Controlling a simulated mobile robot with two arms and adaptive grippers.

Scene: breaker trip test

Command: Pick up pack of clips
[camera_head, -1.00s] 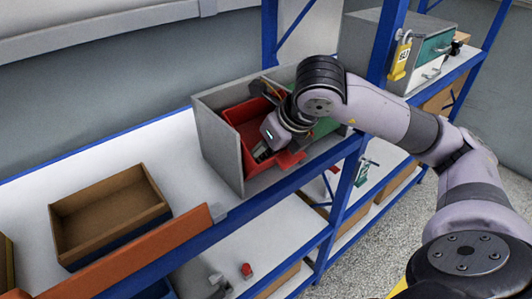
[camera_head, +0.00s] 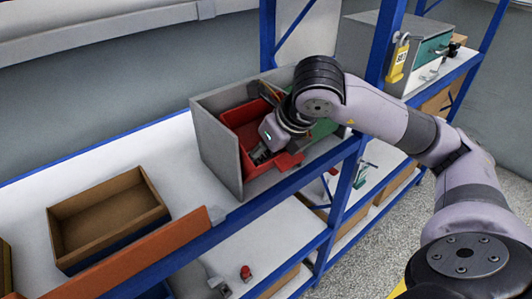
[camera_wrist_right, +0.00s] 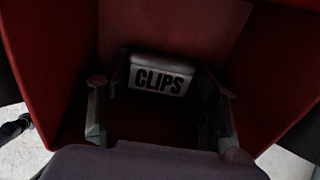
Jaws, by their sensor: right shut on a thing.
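The pack of clips (camera_wrist_right: 160,76) is a pale block with "CLIPS" in black on its face, inside a red bin (camera_wrist_right: 58,75) in the right wrist view. My right gripper (camera_wrist_right: 162,112) reaches down into the bin, with a finger on each side of the pack, shut on it. In the head view the red bin (camera_head: 240,115) sits in a grey box on the shelf. My right gripper (camera_head: 262,152) is inside it there, and the pack is hidden by the gripper and arm. My left gripper is not in view.
The grey box (camera_head: 222,155) has walls close around the red bin. An empty brown tray (camera_head: 110,212) stands left on the white shelf. A blue post (camera_head: 386,45) rises right beside my right arm. A yellow padlock (camera_head: 397,65) hangs near that post.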

